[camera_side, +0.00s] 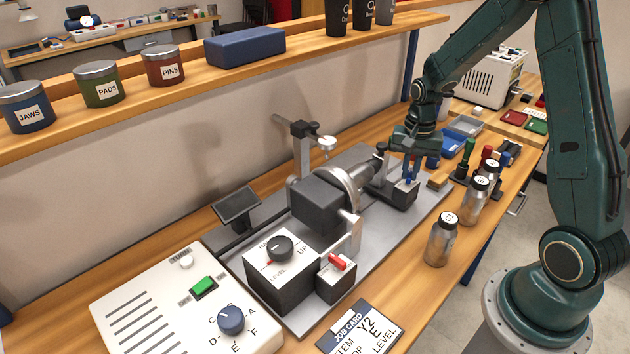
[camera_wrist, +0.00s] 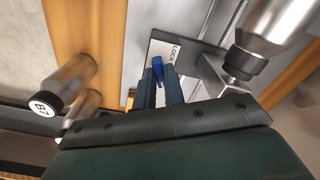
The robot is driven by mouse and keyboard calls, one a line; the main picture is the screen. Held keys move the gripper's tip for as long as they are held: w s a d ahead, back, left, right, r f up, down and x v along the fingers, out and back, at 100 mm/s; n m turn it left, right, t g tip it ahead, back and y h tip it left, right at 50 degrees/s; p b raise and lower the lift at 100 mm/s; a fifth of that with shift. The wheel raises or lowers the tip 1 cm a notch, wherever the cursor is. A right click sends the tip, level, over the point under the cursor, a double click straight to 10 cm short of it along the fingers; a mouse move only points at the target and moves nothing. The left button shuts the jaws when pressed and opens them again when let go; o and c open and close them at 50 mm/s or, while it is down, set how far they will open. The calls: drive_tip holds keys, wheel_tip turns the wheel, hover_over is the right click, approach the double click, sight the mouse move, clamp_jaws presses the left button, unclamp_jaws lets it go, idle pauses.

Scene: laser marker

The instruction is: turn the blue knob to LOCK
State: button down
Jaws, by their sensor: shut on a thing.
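The blue knob (camera_wrist: 158,67) is a small lever-like piece on a dark block (camera_wrist: 160,48) with a white LOCK label (camera_wrist: 174,53) in the wrist view. The knob's visible end lies just left of the label's lettering. My gripper (camera_wrist: 160,82) is shut on the knob, one finger on each side, hiding its lower part. In the side view my gripper (camera_side: 411,168) reaches down onto the tailstock block (camera_side: 398,194) at the far end of the grey machine bed. The knob is mostly hidden by the fingers there, so its exact angle is unclear.
Several metal bottles (camera_side: 442,240) stand along the table's right side, near my arm. The rotary chuck (camera_side: 345,185) and a dark box (camera_side: 318,203) stand left of my gripper. A white control box (camera_side: 185,305) with another blue dial (camera_side: 231,319) is at front left.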

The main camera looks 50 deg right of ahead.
drive_tip(key=n, duration=1.2)
drive_tip(key=shift+n, duration=0.3)
idle(0.3)
drive_tip(key=c, duration=1.5)
unclamp_jaws()
drive_tip(key=shift+r, duration=0.1)
wheel_tip(320, 180, up, 14)
drive_tip(key=shift+f, duration=0.15)
wheel_tip(320, 180, up, 7)
hover_over(410, 174)
drive_tip(key=shift+a, duration=0.1)
